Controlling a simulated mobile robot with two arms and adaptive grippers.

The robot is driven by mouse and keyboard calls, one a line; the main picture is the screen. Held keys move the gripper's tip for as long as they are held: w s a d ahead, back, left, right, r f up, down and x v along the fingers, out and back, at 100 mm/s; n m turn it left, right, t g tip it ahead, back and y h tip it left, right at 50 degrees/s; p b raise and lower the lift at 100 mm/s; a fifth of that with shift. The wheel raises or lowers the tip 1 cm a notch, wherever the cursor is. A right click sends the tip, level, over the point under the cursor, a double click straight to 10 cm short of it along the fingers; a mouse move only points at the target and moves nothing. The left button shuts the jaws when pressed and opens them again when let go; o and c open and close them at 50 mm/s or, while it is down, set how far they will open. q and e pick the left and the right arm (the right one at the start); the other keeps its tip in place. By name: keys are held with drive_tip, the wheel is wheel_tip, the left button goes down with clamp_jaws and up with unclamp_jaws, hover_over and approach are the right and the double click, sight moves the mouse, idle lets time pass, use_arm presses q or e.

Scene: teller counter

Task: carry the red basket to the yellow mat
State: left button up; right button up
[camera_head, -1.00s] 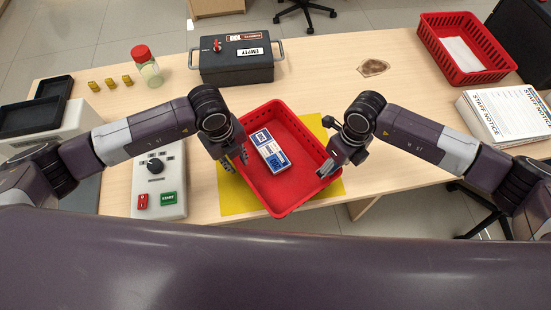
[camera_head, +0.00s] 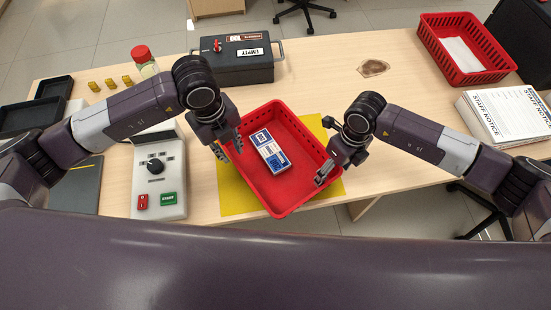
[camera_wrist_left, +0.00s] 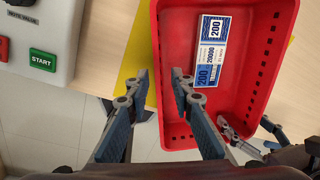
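The red basket (camera_head: 287,184) rests on the yellow mat (camera_head: 236,200), which shows around its left, front and right sides. A blue-and-white banknote bundle (camera_head: 270,152) lies inside; it also shows in the left wrist view (camera_wrist_left: 211,55). My left gripper (camera_head: 229,146) is open and empty above the basket's left rim. In the left wrist view its two fingers (camera_wrist_left: 160,78) stand apart, the right one overlapping the basket wall. My right gripper (camera_head: 326,175) is at the basket's right rim. Whether its fingers close on the wall is too small to tell.
A control box (camera_head: 159,185) with a START button stands left of the mat. A dark cash box (camera_head: 236,62) and a red-capped jar (camera_head: 145,62) stand behind. Another red basket (camera_head: 462,75) and a notice stack (camera_head: 503,118) are at the right.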

drive_tip(key=shift+r, duration=0.1)
use_arm(q)
drive_tip(key=r, duration=0.4)
drive_tip(key=shift+s+a+r, duration=0.1)
drive_tip(key=shift+a+r, duration=0.05)
drive_tip(key=shift+a, duration=0.05)
use_arm(e)
wheel_tip(320, 180, up, 12)
drive_tip(key=shift+w+d, duration=0.4)
drive_tip(key=shift+d, duration=0.05)
